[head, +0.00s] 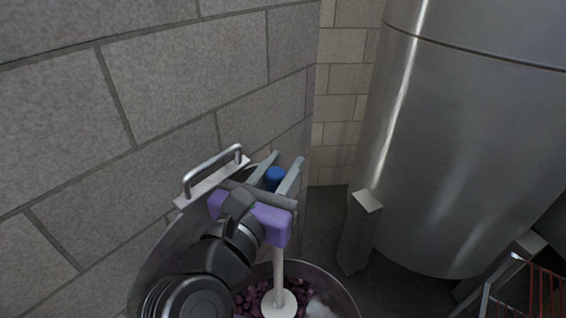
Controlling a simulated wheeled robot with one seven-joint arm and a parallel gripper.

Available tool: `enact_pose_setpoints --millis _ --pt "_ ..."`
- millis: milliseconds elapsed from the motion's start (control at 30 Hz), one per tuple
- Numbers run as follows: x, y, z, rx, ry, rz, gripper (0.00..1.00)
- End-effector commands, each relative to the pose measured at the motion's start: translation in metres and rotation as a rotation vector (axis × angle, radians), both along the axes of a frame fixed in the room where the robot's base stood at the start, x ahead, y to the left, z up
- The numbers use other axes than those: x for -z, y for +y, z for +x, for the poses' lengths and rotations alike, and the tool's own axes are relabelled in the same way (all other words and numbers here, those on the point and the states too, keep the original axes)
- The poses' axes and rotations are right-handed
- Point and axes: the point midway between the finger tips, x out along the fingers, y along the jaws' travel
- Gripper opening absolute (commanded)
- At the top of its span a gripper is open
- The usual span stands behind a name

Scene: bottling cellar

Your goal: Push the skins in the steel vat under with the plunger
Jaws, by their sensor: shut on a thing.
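The steel vat (335,279) stands at the bottom centre of the head view, and its lower part is cut off by the frame edge. Dark purple skins (250,298) show inside it. The plunger (279,270) has a pale shaft, upright or nearly so, and a round white disc at its foot. The disc is inside the vat among the skins, with its top face visible. My gripper (277,172) is above the vat, its fingers on both sides of a blue piece in line with the shaft, which looks like the plunger's grip. My purple gripper body hides the upper shaft.
A steel handle (212,168) on a pale plate stands at the vat's back left, close to the block wall (190,85). A large steel tank (455,140) fills the right, with a stout leg (359,232). A red rack (540,290) is at the lower right.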

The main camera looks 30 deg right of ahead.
Motion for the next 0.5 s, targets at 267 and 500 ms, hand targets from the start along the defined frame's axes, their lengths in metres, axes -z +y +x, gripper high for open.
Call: enact_pose_setpoints --millis 267,500 --pt "-0.0005 0.0001 -0.0001 0.0 -0.002 -0.001 0.0" --pt "0.0061 0.0001 -0.0001 0.0 -0.002 -0.001 0.0"
